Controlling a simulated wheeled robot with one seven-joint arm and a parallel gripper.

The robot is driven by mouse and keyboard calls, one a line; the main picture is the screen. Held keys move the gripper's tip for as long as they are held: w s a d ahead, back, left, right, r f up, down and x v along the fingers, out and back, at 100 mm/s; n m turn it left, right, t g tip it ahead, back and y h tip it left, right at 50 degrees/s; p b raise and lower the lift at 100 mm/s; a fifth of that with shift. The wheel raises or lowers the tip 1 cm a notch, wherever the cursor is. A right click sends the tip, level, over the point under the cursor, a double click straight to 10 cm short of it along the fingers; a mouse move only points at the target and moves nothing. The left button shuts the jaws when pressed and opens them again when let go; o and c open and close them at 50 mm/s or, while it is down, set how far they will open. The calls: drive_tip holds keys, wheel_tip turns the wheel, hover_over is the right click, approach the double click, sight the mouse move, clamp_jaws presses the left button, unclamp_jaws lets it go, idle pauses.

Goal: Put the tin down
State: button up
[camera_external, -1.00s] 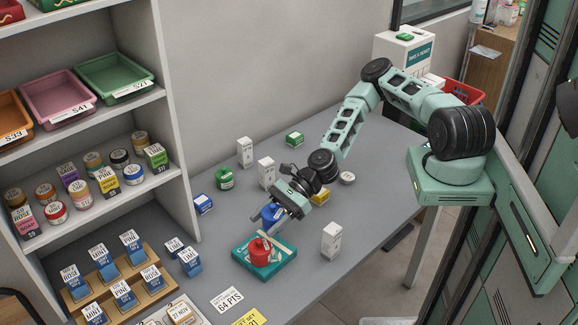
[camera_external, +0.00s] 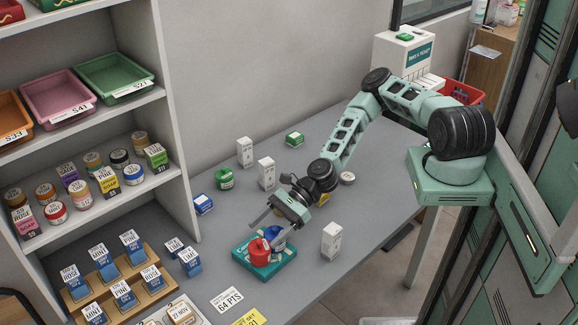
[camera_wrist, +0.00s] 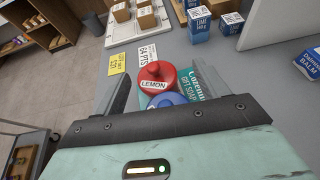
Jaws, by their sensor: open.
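A blue tin (camera_external: 276,236) stands on a teal gift soap box (camera_external: 264,268), right behind a red tin (camera_external: 259,252). In the wrist view the red tin (camera_wrist: 157,72) has a LEMON label, and the blue tin (camera_wrist: 166,100) shows only its top, the rest hidden by my gripper's body. The teal box (camera_wrist: 190,84) shows beside them. My gripper (camera_external: 272,229) is open around the blue tin, its fingers spread to either side and apart from it. In the wrist view both fingers (camera_wrist: 163,82) flank the tins.
White cartons (camera_external: 332,240) stand right of the box and behind it. A green tin (camera_external: 224,179) and a blue carton (camera_external: 203,204) stand to the left. A 64 PTS card (camera_external: 227,299) and a yellow card (camera_external: 247,318) lie in front. Shelving (camera_external: 190,190) borders the left.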

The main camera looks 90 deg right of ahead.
drive_tip(key=shift+r+p, duration=0.3)
drive_tip(key=shift+r, duration=0.05)
drive_tip(key=b+v, duration=0.4)
drive_tip(key=v, duration=0.8)
drive_tip(key=s+a+f+n+g+h, duration=0.1)
drive_tip(key=s+a+n+g+h, duration=0.1)
drive_tip(key=s+a+n+g, duration=0.55)
drive_tip(key=s+a+n+g+h, duration=0.15)
drive_tip(key=a+n+g, duration=0.25)
drive_tip(key=n, duration=0.6)
drive_tip(key=s+a+r+n+h, duration=0.2)
drive_tip(key=s+a+r+n, duration=0.3)
drive_tip(key=r+n, duration=0.3)
drive_tip(key=s+a+r+n+t+h, duration=0.1)
drive_tip(key=s+a+r+n+h, duration=0.2)
drive_tip(key=a+r+n, duration=0.3)
wheel_tip(320, 180, up, 3)
drive_tip(key=s+n, duration=0.1)
drive_tip(key=n, duration=0.3)
drive_tip(key=shift+s+a, duration=0.4)
drive_tip(key=shift+f, duration=0.1)
idle(1.3)
